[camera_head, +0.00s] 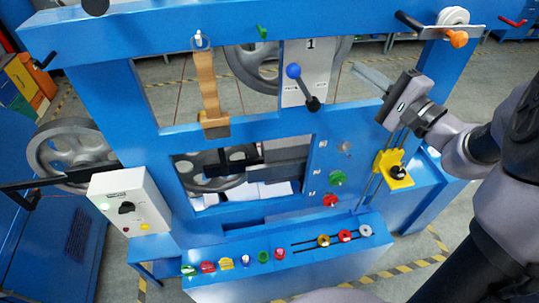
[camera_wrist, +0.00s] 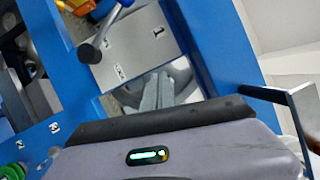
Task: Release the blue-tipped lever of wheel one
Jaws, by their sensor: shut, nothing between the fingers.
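The blue-tipped lever (camera_head: 302,86) is mounted on a pale plate (camera_head: 318,72) marked 1. Its blue ball points up and to the left, and its black pivot is at the lower right. In the wrist view the lever (camera_wrist: 101,36) is at the upper left, with its blue tip at the top edge. My gripper (camera_head: 362,72) is right of the lever and apart from it, with its fingers pointing left. In the wrist view my gripper's fingers (camera_wrist: 157,88) are together and empty. Wheel one (camera_head: 252,70) is partly hidden behind the frame and plate.
The blue frame (camera_head: 105,40) surrounds the plate. An orange-tipped lever (camera_head: 457,38) is at the upper right, and a yellow bracket (camera_head: 393,168) is below my gripper. A wooden-coloured bar (camera_head: 208,85) hangs left of the lever. Several coloured knobs line the lower ledge (camera_head: 300,262).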

